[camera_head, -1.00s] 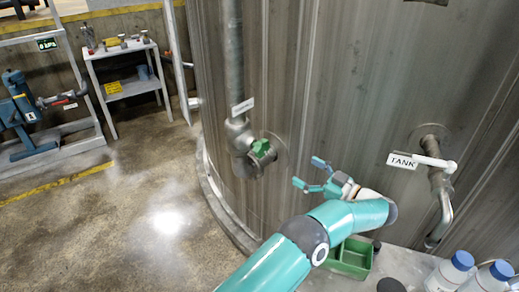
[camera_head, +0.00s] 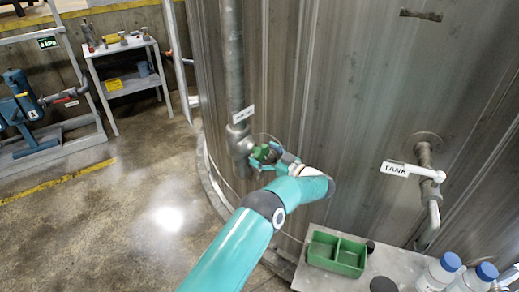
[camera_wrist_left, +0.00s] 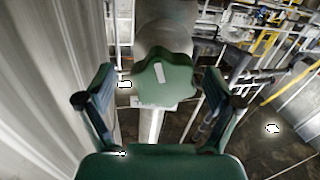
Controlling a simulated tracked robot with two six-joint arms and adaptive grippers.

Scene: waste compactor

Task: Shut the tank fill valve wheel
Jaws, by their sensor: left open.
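The green valve wheel (camera_head: 262,153) sits on the pipe fitting at the tank wall, below a white label. My left gripper (camera_head: 277,160) is at the wheel, and its fingers partly cover it in the head view. In the left wrist view the wheel (camera_wrist_left: 165,82) is a lobed green knob with a pale stripe, ahead of and between the two fingers of my open left gripper (camera_wrist_left: 160,105). I cannot tell whether the fingers touch it. My right gripper is not seen.
The tank wall (camera_head: 330,90) stands close behind the wheel. A tap with a TANK label (camera_head: 395,169) is at right. A green divided tray (camera_head: 337,252) and white bottles with blue caps (camera_head: 440,271) stand on a ledge below. Open floor lies at left.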

